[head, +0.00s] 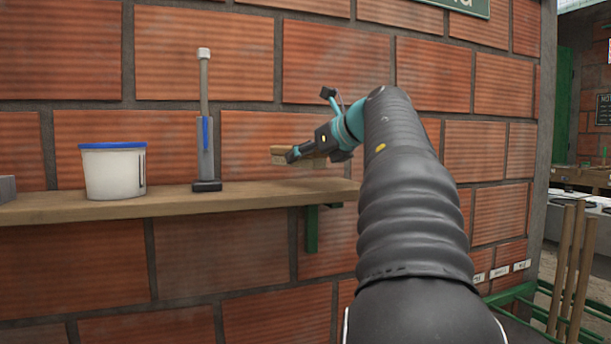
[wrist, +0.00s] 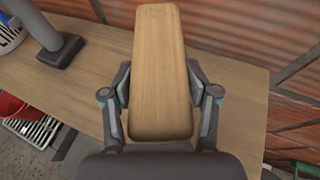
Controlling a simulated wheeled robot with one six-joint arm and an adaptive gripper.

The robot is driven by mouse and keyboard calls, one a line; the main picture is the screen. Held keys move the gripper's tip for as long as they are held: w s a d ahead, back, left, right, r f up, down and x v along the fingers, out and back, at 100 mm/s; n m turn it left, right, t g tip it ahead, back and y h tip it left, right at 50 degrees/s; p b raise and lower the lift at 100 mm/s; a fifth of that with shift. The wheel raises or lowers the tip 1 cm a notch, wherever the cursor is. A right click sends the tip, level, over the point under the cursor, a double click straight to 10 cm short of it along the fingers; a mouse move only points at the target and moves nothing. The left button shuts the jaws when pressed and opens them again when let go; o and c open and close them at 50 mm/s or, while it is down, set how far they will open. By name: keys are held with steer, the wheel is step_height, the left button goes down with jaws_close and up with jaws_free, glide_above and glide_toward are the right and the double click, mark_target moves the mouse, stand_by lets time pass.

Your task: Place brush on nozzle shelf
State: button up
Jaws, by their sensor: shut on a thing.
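My gripper (wrist: 159,92) is shut on the brush (wrist: 159,75), with one finger on each side of its wooden block. In the head view the brush (head: 284,154) shows as a tan piece at the end of my gripper (head: 296,152), just above the right part of the wooden shelf (head: 110,208). In the wrist view the shelf (wrist: 240,90) lies beneath the brush. I cannot tell whether the brush touches the shelf. Its bristles are mostly hidden.
A white bucket with a blue rim (head: 113,172) and an upright grey nozzle tool (head: 206,135) stand on the shelf to the left. The brick wall (head: 250,60) is close behind. The shelf between the nozzle tool and my gripper is clear. A red container (wrist: 12,106) sits below.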

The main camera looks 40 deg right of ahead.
mark_target(305, 186)
steer(key=shift+f+b, duration=0.65)
steer(key=shift+f, duration=1.25)
steer(key=shift+f, duration=0.1)
steer(key=o, duration=1.3)
steer(key=shift+o, duration=0.2)
steer(key=shift+s+r, duration=0.2)
steer(key=shift+s, duration=0.05)
steer(key=v, duration=1.1)
steer(key=shift+s+p, duration=0.3)
